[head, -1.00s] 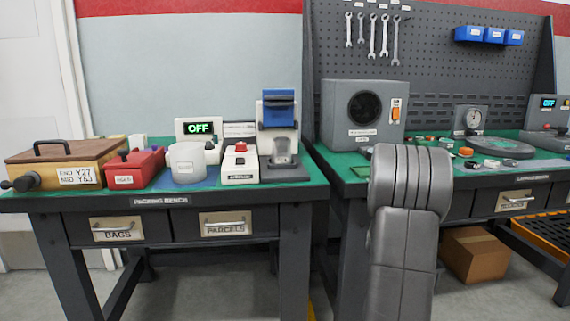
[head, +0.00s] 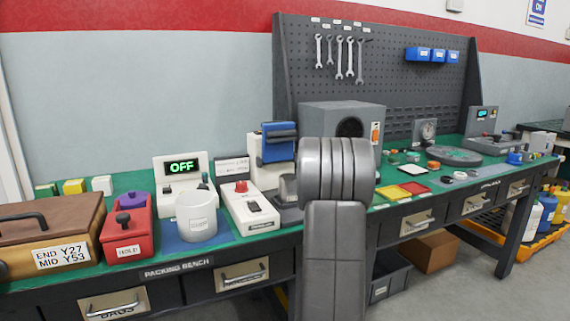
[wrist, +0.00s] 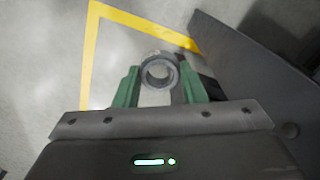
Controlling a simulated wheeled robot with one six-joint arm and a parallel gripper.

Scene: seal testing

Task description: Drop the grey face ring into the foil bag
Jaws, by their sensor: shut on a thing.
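In the wrist view my gripper (wrist: 160,85) has its green fingers shut on the grey face ring (wrist: 158,70). The ring's round opening faces the camera, with floor seen behind it. In the head view my grey arm covers the gripper and the ring. A silvery piece (head: 288,187) stands under the blue-topped stand (head: 279,142) on the packing bench, partly hidden by my arm. It may be the foil bag, but I cannot tell for sure.
The second bench with several small parts runs to the right. The wrist view shows floor with a yellow line (wrist: 90,50).

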